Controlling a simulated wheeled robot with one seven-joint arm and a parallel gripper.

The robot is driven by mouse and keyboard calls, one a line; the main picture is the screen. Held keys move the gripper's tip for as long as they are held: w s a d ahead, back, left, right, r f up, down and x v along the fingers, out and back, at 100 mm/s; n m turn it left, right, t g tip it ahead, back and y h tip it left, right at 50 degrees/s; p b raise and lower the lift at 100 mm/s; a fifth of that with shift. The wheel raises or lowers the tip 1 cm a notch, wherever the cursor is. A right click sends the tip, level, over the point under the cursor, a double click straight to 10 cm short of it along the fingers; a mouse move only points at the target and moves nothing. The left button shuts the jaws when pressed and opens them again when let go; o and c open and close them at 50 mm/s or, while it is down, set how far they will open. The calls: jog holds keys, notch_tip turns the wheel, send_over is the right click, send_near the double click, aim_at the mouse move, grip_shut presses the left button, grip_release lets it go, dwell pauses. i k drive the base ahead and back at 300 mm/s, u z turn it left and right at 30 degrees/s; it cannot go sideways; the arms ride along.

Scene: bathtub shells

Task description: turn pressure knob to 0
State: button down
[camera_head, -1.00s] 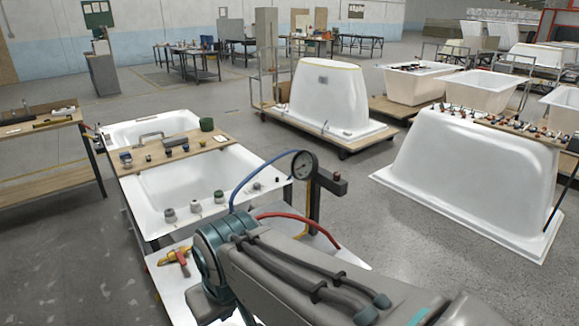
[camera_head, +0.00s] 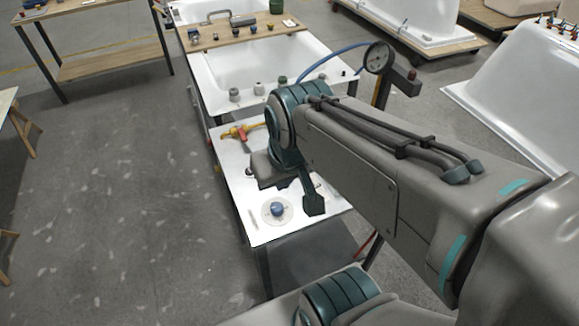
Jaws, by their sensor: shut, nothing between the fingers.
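A blue knob (camera_head: 277,208) sits on a round pale dial plate (camera_head: 268,218) near the front of a white-topped table (camera_head: 240,188). Its markings are too small to read. My gripper (camera_head: 314,211) is shut and empty, pointing down over the table just to the right of the knob and apart from it. My arm hides part of the table top. A round pressure gauge (camera_head: 378,57) stands on a post behind the arm; its reading cannot be made out.
A yellow valve with a red handle (camera_head: 240,132) lies at the table's back left. A blue hose (camera_head: 330,55) runs to the gauge. Open floor (camera_head: 130,200) lies to the left.

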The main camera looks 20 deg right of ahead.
aim_at(277, 209)
jog(key=u, duration=2.25)
jog(key=k, duration=0.65)
jog(key=z, duration=1.65)
